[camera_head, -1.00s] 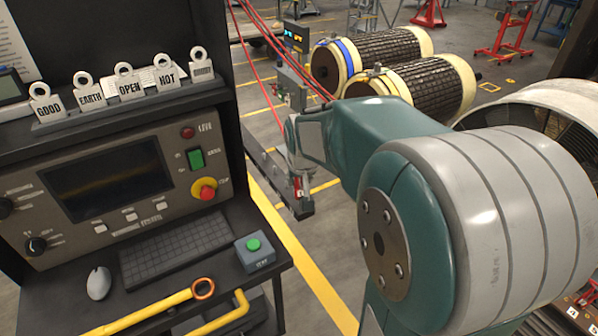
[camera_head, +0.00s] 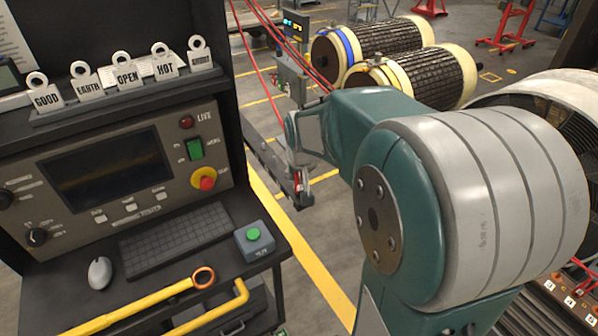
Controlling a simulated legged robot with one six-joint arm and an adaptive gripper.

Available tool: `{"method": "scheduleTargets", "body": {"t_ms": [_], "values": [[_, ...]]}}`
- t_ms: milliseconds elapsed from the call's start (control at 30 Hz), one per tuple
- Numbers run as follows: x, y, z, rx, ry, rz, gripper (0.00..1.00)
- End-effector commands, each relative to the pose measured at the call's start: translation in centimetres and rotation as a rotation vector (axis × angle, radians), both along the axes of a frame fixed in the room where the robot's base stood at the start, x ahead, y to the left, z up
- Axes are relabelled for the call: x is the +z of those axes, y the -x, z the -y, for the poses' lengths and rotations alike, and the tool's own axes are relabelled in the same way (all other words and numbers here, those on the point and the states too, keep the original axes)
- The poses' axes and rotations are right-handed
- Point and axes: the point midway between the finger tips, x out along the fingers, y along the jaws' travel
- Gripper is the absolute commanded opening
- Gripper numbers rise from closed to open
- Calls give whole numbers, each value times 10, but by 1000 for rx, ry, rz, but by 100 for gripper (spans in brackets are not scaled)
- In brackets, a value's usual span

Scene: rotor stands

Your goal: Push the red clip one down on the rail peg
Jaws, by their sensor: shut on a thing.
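My gripper (camera_head: 299,172) is small and far off in the head view, at the end of my green and grey arm. It is shut on a small red piece, which looks like the red clip (camera_head: 298,182). The clip is beside the end of a dark rail (camera_head: 262,150) that runs up and to the left. My arm and the gripper itself hide part of this spot. The rail peg cannot be made out, and I cannot tell whether the clip touches it.
A dark console (camera_head: 110,190) with a keyboard, mouse and green button box (camera_head: 254,240) stands at the left. Red cables (camera_head: 262,75) hang behind the rail. Two rotors (camera_head: 412,78) lie at the back. Floor with yellow lines is clear between console and arm.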

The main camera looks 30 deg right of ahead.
Motion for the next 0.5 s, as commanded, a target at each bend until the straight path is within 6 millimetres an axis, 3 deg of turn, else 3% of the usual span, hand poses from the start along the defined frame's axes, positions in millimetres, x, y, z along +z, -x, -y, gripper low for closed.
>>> {"method": "scheduleTargets", "body": {"t_ms": [367,400,467,500], "values": [[-5,0,0,0,0,0,0],[-5,0,0,0,0,0,51],[-5,0,0,0,0,0,78],[-5,0,0,0,0,0,78]]}}
